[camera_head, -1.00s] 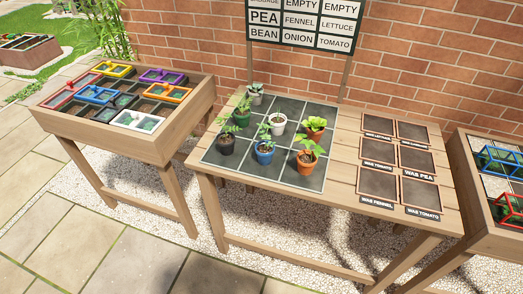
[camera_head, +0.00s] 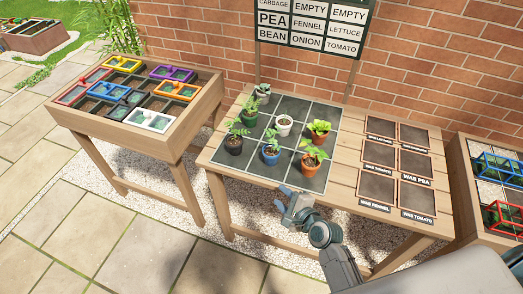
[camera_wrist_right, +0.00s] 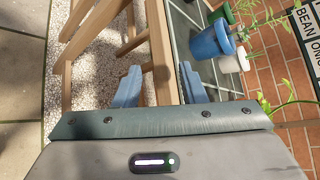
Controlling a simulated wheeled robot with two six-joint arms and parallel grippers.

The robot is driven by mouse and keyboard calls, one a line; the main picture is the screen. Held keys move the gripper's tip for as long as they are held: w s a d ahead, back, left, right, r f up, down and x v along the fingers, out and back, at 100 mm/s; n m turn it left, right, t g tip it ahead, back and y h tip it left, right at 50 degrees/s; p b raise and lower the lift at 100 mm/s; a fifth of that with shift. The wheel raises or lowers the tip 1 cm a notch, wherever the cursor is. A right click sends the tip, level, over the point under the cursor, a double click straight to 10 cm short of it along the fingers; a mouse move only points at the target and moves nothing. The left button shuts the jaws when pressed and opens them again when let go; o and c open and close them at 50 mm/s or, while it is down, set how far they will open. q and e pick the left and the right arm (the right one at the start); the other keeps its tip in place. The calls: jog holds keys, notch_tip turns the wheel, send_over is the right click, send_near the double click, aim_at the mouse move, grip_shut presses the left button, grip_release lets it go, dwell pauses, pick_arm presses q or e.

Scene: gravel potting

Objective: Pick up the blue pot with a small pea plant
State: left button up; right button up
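The blue pot (camera_head: 271,158) stands upright on the dark tiled grid of the wooden table, in the front row between a black pot and an orange pot. A small green plant (camera_head: 270,138) rises from it. In the right wrist view the blue pot (camera_wrist_right: 211,43) shows at the upper right, beyond my fingers. My right gripper (camera_head: 284,198) is at the table's front edge, in front of the blue pot and apart from it. Its two blue fingers (camera_wrist_right: 158,84) are spread with nothing between them. My left gripper is not in view.
A black pot (camera_head: 233,146) and an orange pot (camera_head: 310,167) flank the blue one closely. A white pot (camera_head: 284,127) stands behind. Empty labelled squares (camera_head: 375,182) lie to the right. A planter box with coloured frames (camera_head: 134,117) stands left.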

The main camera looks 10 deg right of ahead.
aim_at(273, 141)
jog(key=w+d+r+m+t+h+p, duration=0.1)
jog(key=w+r+m+t+h, duration=0.3)
jog(key=w+r+m, duration=0.8)
jog(key=w+m, duration=0.1)
jog(key=w, duration=0.1)
jog(key=w+f+y, duration=0.1)
jog(key=w, duration=0.1)
jog(key=w+f+m+t, duration=0.1)
jog(key=shift+w+a+f+m, duration=0.2)
jog(key=shift+w+a+m, duration=0.1)
jog(key=shift+w+a, duration=0.1)
jog(key=shift+s+r, duration=0.1)
jog(key=shift+c, duration=0.5)
grip_shut()
